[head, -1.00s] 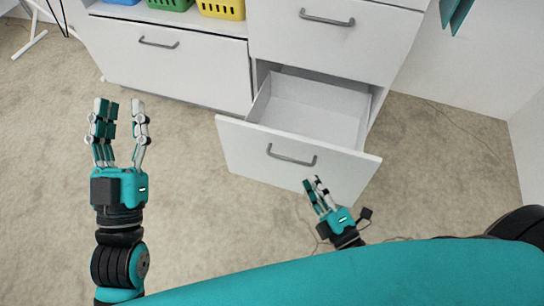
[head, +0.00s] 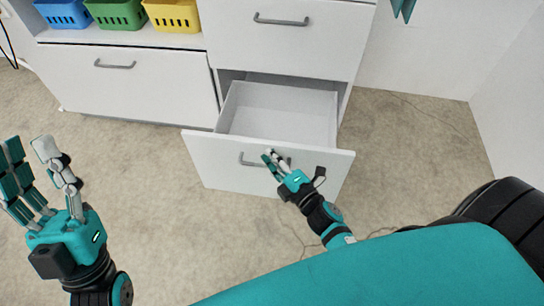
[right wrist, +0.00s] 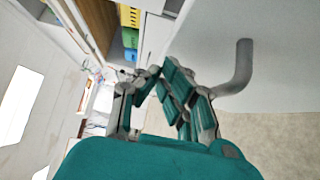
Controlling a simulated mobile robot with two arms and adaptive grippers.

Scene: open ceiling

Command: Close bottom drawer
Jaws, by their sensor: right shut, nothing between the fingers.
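The bottom drawer (head: 222,160) is pulled out of the white cabinet and looks empty inside. Its grey handle (head: 248,160) is on the front panel. My right gripper (head: 271,157) is shut and empty, in front of the drawer face by the right part of the handle; I cannot tell whether it touches. In the right wrist view the gripper fingers (right wrist: 150,80) come together at the tips, with the grey handle (right wrist: 238,72) to their right. My left gripper (head: 30,160) is open and empty at the left, above the floor.
A closed upper drawer (head: 285,45) is above the open one, and another closed drawer (head: 130,85) is to the left. Blue (head: 66,13), green (head: 117,13) and yellow (head: 173,14) baskets stand on the shelf. The carpet (head: 405,150) right of the cabinet is clear.

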